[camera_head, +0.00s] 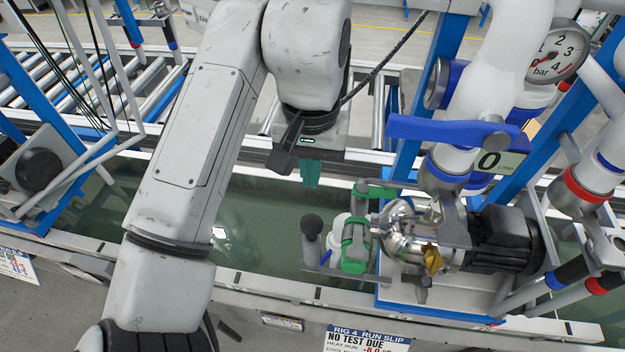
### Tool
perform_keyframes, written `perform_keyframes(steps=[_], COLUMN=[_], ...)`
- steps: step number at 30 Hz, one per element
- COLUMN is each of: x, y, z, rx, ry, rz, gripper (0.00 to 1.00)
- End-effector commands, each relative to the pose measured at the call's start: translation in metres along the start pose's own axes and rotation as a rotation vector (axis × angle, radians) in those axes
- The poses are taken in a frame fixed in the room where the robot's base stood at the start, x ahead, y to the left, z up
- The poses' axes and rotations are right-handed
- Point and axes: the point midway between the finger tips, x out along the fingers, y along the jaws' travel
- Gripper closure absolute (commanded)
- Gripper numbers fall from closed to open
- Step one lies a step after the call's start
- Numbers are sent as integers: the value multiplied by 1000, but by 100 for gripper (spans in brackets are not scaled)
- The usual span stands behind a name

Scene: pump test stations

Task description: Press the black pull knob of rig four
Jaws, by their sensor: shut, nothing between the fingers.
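A round black knob (312,225) stands on a short stem at the left end of the pump assembly, just left of a green fitting. I take it for rig four's pull knob, as the slip (368,340) below reads "RIG 4 RUN SLIP" and "NO TEST DUE". My gripper (311,184) points down with its teal fingers shut and empty. It shows directly above the knob in the picture, with a visible gap between them. The height and depth of that gap are hard to judge from this one view.
A steel pump with a black motor (499,239) stands right of the knob. A blue lever (455,130), white pipes and a bar gauge (552,55) rise behind it. Another large black round part (38,170) is at far left. A trough of greenish water (262,222) lies below.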

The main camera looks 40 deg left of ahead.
Motion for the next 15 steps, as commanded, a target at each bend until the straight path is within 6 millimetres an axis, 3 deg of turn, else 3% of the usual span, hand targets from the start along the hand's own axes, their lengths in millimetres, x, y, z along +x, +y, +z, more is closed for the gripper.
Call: perform_keyframes(steps=[1,15], x=[12,65], y=[0,0], z=[0,0], rx=[-1,0], ry=[0,0], rz=[-1,-1], gripper=[100,100])
